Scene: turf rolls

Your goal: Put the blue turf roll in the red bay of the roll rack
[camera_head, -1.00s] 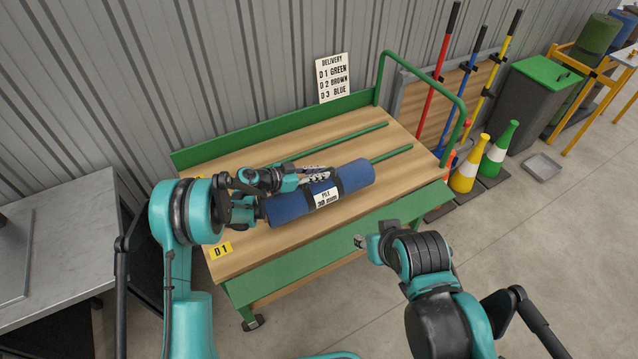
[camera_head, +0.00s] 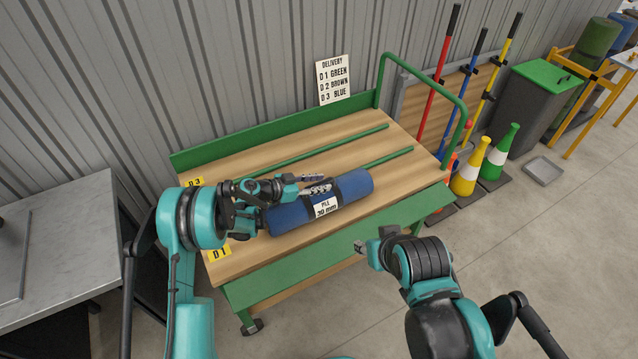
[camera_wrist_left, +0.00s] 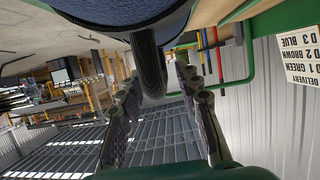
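The blue turf roll (camera_head: 320,202) lies on the wooden delivery cart, with a dark strap around its middle and a white "PILE 30 mm" label. My left gripper (camera_head: 318,184) is at the roll's far side by the strap. In the left wrist view, its fingers (camera_wrist_left: 165,115) are spread apart, with the roll (camera_wrist_left: 120,12) above them and the dark strap (camera_wrist_left: 149,62) between their tips. I cannot tell whether they touch it. My right gripper (camera_head: 360,246) is in front of the cart, away from the roll; its opening is unclear. No red bay is recognisable.
The cart (camera_head: 235,262) has green rails and a green handle (camera_head: 463,125). A delivery sign (camera_head: 333,80) stands behind it. Cones (camera_head: 470,168), coloured poles and a green-lidded bin (camera_head: 525,105) are to the right. A grey table (camera_head: 60,235) is at left. Open floor lies front right.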

